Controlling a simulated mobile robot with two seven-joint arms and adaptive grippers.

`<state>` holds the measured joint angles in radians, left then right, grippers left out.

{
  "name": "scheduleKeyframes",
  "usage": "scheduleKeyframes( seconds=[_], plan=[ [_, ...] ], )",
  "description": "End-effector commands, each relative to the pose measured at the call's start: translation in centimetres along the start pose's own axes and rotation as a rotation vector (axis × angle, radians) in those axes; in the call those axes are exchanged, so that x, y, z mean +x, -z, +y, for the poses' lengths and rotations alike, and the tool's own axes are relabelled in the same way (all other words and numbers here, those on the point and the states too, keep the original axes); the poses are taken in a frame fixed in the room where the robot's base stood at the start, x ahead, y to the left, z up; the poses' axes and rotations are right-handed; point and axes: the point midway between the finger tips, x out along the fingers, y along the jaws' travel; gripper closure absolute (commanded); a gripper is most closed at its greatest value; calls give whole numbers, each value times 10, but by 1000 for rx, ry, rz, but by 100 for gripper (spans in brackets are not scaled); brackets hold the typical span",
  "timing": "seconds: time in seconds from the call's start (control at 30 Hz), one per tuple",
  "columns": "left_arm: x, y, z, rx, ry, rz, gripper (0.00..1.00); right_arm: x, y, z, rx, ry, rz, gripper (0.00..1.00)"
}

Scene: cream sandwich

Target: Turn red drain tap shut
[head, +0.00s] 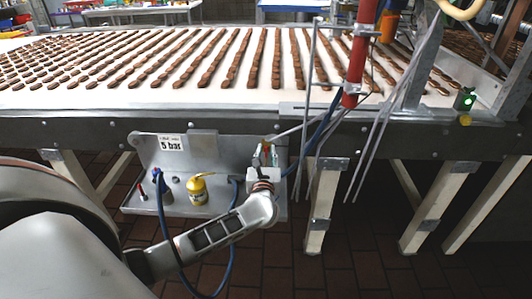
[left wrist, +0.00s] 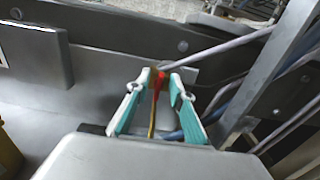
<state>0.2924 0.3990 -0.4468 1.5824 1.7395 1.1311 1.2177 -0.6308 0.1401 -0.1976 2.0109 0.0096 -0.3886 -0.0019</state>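The red tap (left wrist: 159,82) shows between the fingertips of my left gripper (left wrist: 161,78) in the left wrist view. A thin yellowish piece runs down below the red part. The teal and pale fingers stand apart, one on each side of the tap, with some gap; I cannot tell whether either touches it. In the head view my left gripper (head: 266,156) is at the right part of the grey panel under the conveyor, and the tap is mostly hidden by it. My right gripper is not in view.
The conveyor (head: 290,90) carries rows of brown biscuits above the panel. A shelf (head: 225,208) holds a yellow can (head: 197,190) and a blue hose. A red vertical pipe (head: 360,50), thin grey rods and a table leg (head: 320,205) stand right of the gripper.

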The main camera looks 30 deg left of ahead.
Motion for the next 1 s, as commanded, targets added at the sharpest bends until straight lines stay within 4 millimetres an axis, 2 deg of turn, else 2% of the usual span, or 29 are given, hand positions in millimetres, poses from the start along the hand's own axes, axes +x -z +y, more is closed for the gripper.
scheduleKeyframes(
  seconds=[0.03, 0.1, 0.13, 0.57, 0.77, 1.0],
  plan=[
    [0, 0, 0, 0, 0, 0, 78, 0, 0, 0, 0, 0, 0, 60],
    [0, 0, 0, 0, 0, 0, 96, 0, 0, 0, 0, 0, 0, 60],
    [0, 0, 0, 0, 0, 0, 100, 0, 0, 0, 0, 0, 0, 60],
    [0, -1, 0, 42, -1, 0, 100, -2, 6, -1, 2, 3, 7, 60],
    [-1, -2, -2, 152, -1, 1, 100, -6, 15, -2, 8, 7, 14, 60],
    [-1, -3, -5, 363, -1, 1, 100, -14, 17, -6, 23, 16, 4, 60]
  ],
)
